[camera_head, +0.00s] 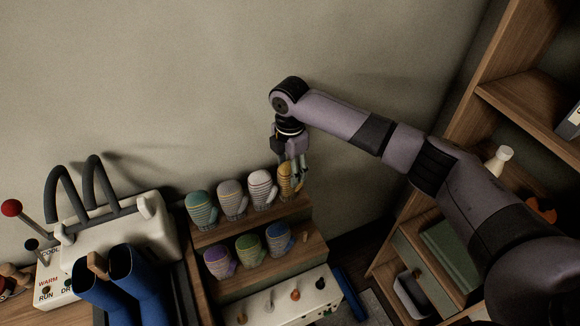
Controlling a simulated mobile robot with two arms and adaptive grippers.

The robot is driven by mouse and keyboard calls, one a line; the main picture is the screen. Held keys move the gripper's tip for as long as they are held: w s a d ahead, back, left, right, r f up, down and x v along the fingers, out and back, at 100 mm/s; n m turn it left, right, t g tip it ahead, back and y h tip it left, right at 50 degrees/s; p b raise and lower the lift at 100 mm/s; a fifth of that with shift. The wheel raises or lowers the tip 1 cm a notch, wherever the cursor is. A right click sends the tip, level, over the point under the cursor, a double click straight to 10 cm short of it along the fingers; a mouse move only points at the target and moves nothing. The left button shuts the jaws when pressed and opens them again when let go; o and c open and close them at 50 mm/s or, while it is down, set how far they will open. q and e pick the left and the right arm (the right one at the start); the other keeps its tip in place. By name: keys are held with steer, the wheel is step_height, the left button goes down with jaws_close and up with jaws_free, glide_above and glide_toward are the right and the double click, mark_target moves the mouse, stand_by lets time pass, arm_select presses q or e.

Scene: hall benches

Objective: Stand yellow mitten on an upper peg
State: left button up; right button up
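The yellow mitten (285,183) stands upright at the right end of the upper step of the wooden peg rack (315,250). My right gripper (298,164) reaches down from above, with its fingers at the mitten's top and right side, hiding part of it. I cannot tell whether the fingers are shut on the mitten or just around it. The mitten's underside and any peg inside it are hidden. My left gripper is not in view.
Teal (201,209), grey (231,199) and white (262,188) mittens stand left of the yellow one. Purple (219,262), green (249,249) and blue (279,239) mittens stand on the lower step, with a bare peg (304,237) at its right. A boot dryer (125,240) with blue boots (135,280) stands left; wooden shelves (470,100) stand right.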

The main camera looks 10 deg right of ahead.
steer(key=shift+o, duration=1.1)
step_height(320, 180, up, 12)
steer(key=shift+f, duration=0.2)
step_height(320, 180, up, 8)
steer(key=p, duration=0.7)
steer(key=shift+r, duration=0.25)
steer(key=shift+f, duration=0.1)
